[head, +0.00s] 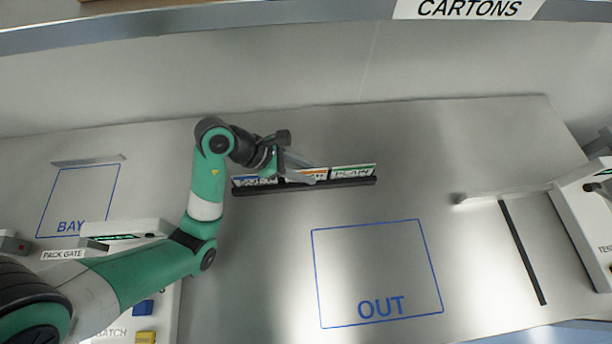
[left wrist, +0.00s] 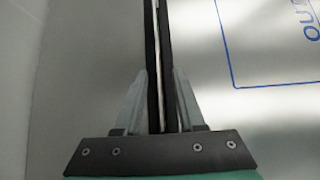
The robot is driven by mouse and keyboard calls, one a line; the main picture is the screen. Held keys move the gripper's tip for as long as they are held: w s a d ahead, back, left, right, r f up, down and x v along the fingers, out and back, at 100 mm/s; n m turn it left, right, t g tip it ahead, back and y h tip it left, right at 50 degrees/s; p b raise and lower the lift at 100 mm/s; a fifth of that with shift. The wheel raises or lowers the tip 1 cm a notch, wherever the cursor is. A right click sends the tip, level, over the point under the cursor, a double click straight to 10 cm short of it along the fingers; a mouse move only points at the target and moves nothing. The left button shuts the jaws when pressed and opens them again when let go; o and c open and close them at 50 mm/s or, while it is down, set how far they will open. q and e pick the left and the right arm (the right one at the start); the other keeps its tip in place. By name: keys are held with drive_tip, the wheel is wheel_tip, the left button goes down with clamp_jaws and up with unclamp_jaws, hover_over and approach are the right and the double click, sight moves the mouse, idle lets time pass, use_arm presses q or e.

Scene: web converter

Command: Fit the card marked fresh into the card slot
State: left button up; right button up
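A black rack (head: 345,183) holds a row of cards standing on edge. The right card (head: 352,171) has a green band and seems to read PLAIN. The middle card (head: 317,174) has orange on it, and the left card (head: 250,180) has blue; my gripper partly covers both, and I cannot read "fresh" on either. My left gripper (head: 302,169) is at the rack, over the left and middle cards. In the left wrist view its fingers (left wrist: 160,75) stand apart, one on each side of the black rack and a thin white card edge (left wrist: 157,8). I cannot clearly identify the card slot.
A PACK GATE unit (head: 125,229) stands at the left, below the outlined BAY area (head: 78,198). A blue OUT square (head: 375,270) marks clear metal table. A white unit (head: 583,225) and a black strip (head: 522,252) are at the right. A CARTONS shelf edge (head: 330,15) crosses the top.

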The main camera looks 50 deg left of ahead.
use_arm(q)
drive_tip(key=shift+w+f, duration=0.1)
clamp_jaws()
idle(0.5)
drive_tip(key=shift+r+p, duration=0.4)
drive_tip(key=shift+r, duration=0.25)
drive_tip(key=s+d+r+p, duration=0.2)
drive_tip(key=s+r+p, duration=0.3)
drive_tip(key=r+p, duration=0.4)
drive_tip(key=s+d+r+p, duration=0.2)
drive_tip(key=s+p, duration=0.3)
drive_tip(key=s, duration=0.3)
drive_tip(key=shift+d+r, duration=0.4)
drive_tip(key=shift+d, duration=0.15)
